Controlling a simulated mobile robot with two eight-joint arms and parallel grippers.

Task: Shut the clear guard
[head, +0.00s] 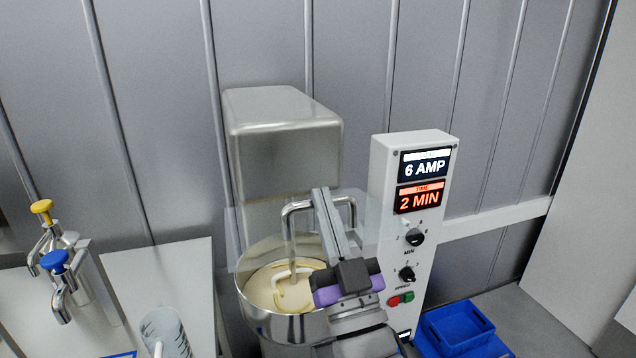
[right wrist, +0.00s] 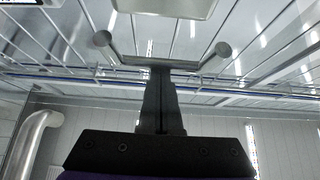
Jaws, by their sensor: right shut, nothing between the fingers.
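The clear guard (head: 370,222) shows as a faint transparent panel over the steel mixer bowl (head: 252,307), in front of the mixer. A bent metal bar handle (head: 297,206) stands at it; the bar also shows in the right wrist view (right wrist: 128,59). My right gripper (head: 321,192) reaches up across the bowl's right side, with its fingers together and nothing between them. Its fingertips overlap the bar in both views; I cannot tell if they touch it. The gripper hides part of the guard and bowl. My left gripper is not in view.
The bowl holds pale dough (head: 268,290) and a mixing hook. The steel mixer head (head: 283,150) stands behind. A control panel (head: 384,185) reading 6 AMP and 2 MIN stands close on the right. A blue crate (head: 457,326) lies lower right; taps (head: 58,262) and a clear jug (head: 165,335) are left.

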